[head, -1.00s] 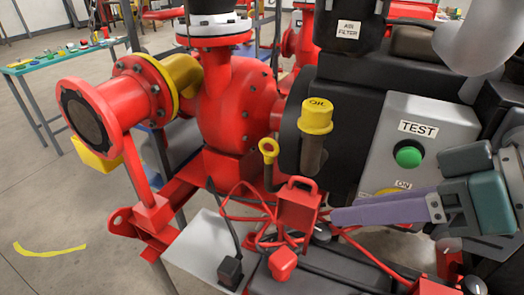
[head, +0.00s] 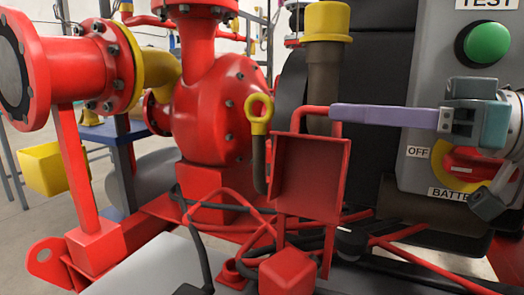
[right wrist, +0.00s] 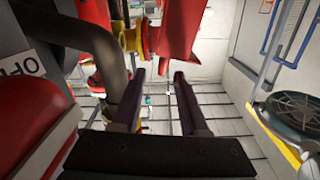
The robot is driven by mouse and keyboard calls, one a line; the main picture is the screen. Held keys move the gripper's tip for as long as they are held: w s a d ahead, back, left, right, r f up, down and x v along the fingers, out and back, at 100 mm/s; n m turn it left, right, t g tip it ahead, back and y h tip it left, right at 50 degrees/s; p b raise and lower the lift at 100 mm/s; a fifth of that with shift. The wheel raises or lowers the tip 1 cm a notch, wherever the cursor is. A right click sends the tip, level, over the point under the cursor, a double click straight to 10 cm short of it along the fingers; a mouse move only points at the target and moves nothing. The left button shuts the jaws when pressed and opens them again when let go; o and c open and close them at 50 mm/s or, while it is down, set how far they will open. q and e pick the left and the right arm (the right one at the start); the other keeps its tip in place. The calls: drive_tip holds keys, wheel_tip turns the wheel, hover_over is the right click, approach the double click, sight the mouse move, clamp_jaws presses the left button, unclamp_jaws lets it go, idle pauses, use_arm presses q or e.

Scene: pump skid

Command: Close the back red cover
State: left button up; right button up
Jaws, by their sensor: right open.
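The back red cover (head: 310,170) stands tipped up in the head view, its hollow side facing me and its handle loop on top. A smaller red cover (head: 287,272) sits in front of it, lower down. My right gripper (head: 336,114) comes in from the right, its purple fingers pointing left at the upper right of the back cover, beside the handle loop. I cannot tell whether they touch it. In the right wrist view the two fingers (right wrist: 152,82) are apart with nothing clearly between them. My left gripper is not in view.
A grey panel (head: 417,128) with a green button and a red battery switch (head: 470,163) stands close to the right gripper. A yellow-capped pipe (head: 325,60) and a yellow ring dipstick (head: 259,115) rise behind the cover. Red and black cables lie around it.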

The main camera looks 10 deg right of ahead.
sight(307, 112)
drive_tip(key=shift+w+a+n, duration=0.2)
drive_tip(key=shift+a+n, duration=0.15)
drive_tip(key=shift+n, duration=0.05)
drive_tip(key=x, duration=0.7)
drive_tip(key=shift+s+a, duration=0.1)
clamp_jaws()
drive_tip(key=shift+f, duration=0.1)
idle(0.9)
